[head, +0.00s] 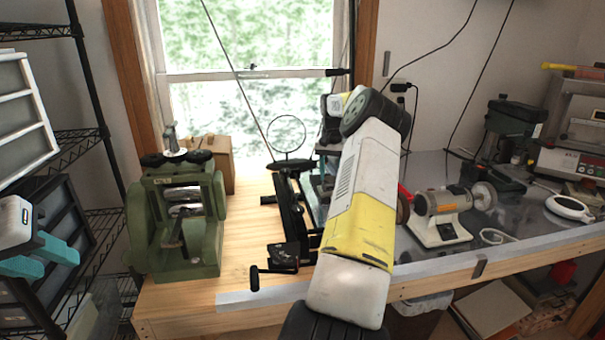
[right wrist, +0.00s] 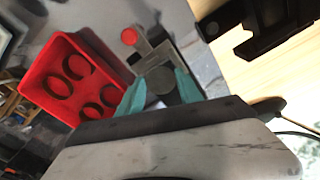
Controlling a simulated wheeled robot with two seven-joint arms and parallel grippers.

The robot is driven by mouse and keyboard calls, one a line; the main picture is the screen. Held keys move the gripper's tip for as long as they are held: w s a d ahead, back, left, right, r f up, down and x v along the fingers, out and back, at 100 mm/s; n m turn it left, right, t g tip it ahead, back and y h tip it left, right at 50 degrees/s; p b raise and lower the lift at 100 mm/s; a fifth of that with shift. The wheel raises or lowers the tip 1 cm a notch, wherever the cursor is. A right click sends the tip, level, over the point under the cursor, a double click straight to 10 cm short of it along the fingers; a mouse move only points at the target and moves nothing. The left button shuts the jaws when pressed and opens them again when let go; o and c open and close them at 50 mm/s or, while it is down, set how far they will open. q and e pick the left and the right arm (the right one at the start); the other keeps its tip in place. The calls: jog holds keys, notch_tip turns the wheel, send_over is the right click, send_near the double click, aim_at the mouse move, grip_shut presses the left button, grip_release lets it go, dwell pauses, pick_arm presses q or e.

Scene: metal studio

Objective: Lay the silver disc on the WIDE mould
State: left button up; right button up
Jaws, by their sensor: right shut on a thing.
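My right gripper (right wrist: 160,88) shows in the right wrist view, its teal fingers shut on a small grey round piece, the silver disc (right wrist: 158,80). The right gripper itself is hidden behind my arm in the head view. Just beyond the disc is a grey metal piece with a red round knob (right wrist: 130,36); I cannot tell what it is. I cannot pick out the WIDE mould for certain in either view. My left gripper (head: 41,258) is at the far left of the head view, teal fingers apart and empty, in front of the shelves.
A red tray (right wrist: 103,68) with several dark rings lies left of the right fingers. Clear wood lies between mill and black tool.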

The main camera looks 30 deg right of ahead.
jog(key=o, duration=1.4)
